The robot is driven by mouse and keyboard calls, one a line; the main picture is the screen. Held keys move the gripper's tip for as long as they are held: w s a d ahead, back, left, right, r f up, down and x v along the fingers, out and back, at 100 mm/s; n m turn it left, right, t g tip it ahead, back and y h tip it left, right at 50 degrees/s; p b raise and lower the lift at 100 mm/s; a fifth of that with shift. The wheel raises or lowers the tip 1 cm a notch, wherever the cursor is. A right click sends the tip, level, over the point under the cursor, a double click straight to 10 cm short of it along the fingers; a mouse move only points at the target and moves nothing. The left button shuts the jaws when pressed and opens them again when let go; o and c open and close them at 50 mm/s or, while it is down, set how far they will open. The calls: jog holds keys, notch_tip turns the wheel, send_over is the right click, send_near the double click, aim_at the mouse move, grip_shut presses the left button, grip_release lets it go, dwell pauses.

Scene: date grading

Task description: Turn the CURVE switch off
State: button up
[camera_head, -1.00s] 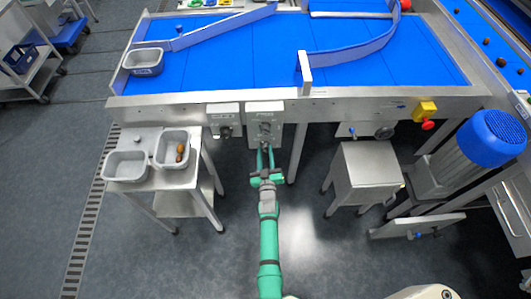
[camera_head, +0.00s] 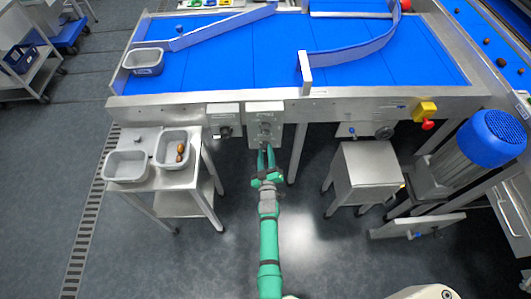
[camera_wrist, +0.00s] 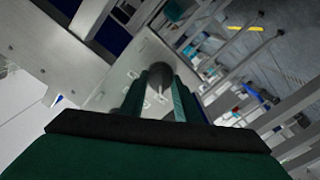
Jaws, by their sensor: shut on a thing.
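Two grey switch boxes hang on the front of the sorting table: a left box (camera_head: 225,110) and a right box (camera_head: 265,107). Their labels are too small to read, so I cannot tell by lettering which one is CURVE. My gripper (camera_head: 267,148) reaches up to the right box and is shut on its switch knob. In the wrist view the dark round knob (camera_wrist: 153,76) shows between the fingertips of my gripper (camera_wrist: 158,98), in front of the pale box face (camera_wrist: 118,82). The fingers hide part of the knob, and its exact setting is unclear.
A steel side table (camera_head: 150,192) with two grey bins stands at the left; the right bin (camera_head: 171,137) holds brown dates. A steel cabinet (camera_head: 368,165) and a blue-capped motor (camera_head: 497,140) stand at the right. The blue belt (camera_head: 230,65) lies above the boxes.

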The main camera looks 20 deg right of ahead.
jog(key=o, duration=1)
jog(key=shift+o, duration=0.2)
jog(key=v, duration=1.1)
